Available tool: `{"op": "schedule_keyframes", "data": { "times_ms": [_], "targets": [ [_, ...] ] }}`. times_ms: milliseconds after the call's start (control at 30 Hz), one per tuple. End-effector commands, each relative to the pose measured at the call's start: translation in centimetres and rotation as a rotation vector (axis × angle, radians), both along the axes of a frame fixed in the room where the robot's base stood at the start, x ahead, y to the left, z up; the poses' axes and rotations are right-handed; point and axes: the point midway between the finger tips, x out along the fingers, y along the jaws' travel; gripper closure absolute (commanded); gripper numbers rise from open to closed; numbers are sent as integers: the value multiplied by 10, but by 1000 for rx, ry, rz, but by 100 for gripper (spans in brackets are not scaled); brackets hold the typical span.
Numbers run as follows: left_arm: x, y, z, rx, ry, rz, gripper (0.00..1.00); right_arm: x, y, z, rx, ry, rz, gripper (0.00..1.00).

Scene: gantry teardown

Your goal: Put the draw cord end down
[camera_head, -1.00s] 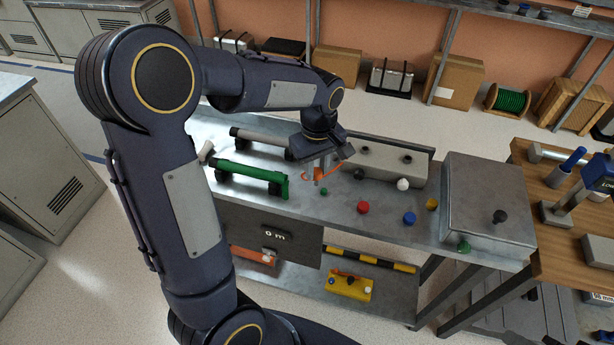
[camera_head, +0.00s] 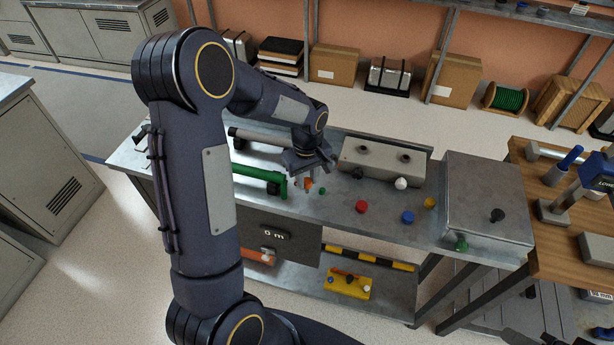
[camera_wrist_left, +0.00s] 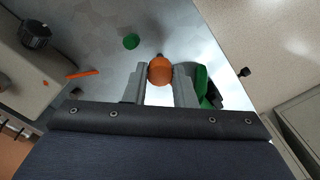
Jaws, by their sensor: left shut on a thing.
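My left gripper (camera_head: 307,184) is low over the steel bench, near the right end of the green bar. It is shut on the orange draw cord end (camera_wrist_left: 160,71), a rounded piece between the two fingers in the left wrist view. In the head view only a little orange (camera_head: 309,183) shows at the fingertips. A short orange strip (camera_wrist_left: 82,73) shows apart from the fingers in the wrist view. I cannot tell whether the cord end touches the bench. My right gripper is not in view.
A green bar (camera_head: 262,176) lies left of the gripper. A small green knob (camera_head: 322,191) sits close on its right, with red (camera_head: 362,207), blue (camera_head: 408,217) and white (camera_head: 401,183) knobs further right. A grey box (camera_head: 382,163) stands behind. Bare bench (camera_head: 340,205) shows in front.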

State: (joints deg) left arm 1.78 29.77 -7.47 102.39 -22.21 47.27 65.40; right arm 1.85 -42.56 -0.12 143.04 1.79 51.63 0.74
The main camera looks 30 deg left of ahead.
Motion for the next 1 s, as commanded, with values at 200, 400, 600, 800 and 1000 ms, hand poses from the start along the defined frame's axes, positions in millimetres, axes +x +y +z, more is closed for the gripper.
{"op": "schedule_keyframes", "data": {
  "times_ms": [200, 400, 600, 800, 1000],
  "targets": [
    [0, 0, -2, 0, 0, 0, 61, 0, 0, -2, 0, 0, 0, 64],
    [0, 0, -2, 0, 0, 0, 55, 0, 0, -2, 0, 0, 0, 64],
    [0, 0, 4, 0, 0, 0, 55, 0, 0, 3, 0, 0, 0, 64],
    [1, 0, 34, 1, -6, -1, 55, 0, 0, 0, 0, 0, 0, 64],
    [1, 0, 78, 1, -6, 0, 55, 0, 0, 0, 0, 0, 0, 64]
  ]
}}
